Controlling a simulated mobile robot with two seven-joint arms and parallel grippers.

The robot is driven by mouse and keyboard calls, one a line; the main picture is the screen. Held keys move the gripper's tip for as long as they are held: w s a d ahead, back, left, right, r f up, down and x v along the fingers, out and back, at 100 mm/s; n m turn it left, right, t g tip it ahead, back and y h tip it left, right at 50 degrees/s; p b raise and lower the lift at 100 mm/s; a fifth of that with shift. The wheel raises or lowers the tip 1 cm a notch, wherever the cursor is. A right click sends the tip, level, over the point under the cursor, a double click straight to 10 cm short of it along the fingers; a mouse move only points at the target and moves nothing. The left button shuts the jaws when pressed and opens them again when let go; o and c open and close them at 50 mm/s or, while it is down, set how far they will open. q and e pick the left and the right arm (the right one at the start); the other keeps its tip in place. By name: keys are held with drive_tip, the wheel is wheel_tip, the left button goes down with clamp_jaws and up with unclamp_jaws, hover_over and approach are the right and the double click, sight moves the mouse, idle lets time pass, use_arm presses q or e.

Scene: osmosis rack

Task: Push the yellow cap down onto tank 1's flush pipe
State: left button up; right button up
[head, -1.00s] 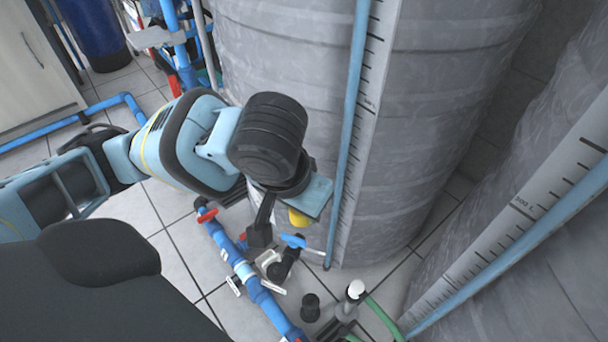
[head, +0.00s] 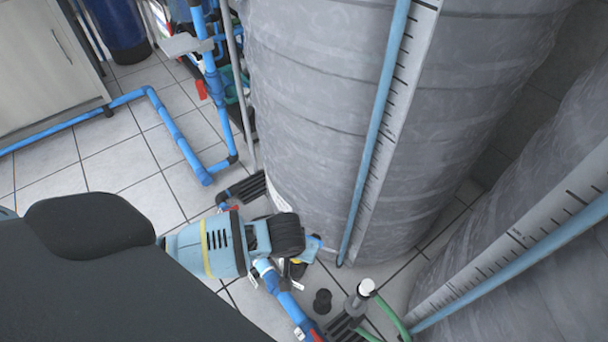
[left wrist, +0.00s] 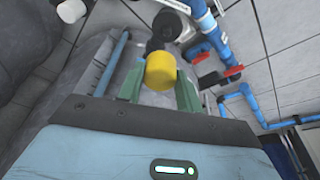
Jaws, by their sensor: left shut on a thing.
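My left gripper (head: 302,262) is low near the floor at the foot of the large grey tank (head: 310,120). In the left wrist view its green fingers (left wrist: 160,88) are shut on the yellow cap (left wrist: 160,72). A black pipe fitting (left wrist: 170,25) lies just beyond the cap. I cannot tell whether the cap touches it. In the head view only a sliver of yellow shows by the gripper, and my wrist hides most of the fitting. My right gripper is not in view.
Blue pipe (head: 285,297) runs along the floor beside my left wrist. A black round piece (head: 322,300) and a white-topped pipe (head: 366,287) with green hose stand to the right. A second grey tank (head: 540,230) is at the right.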

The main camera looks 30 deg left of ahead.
sight(294, 268)
use_arm(q)
drive_tip(key=shift+s+a+f, duration=0.15)
drive_tip(key=shift+s+f, duration=0.2)
drive_tip(key=shift+f, duration=0.1)
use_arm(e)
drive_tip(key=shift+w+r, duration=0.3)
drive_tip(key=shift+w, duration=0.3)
use_arm(q)
drive_tip(key=shift+f, duration=0.2)
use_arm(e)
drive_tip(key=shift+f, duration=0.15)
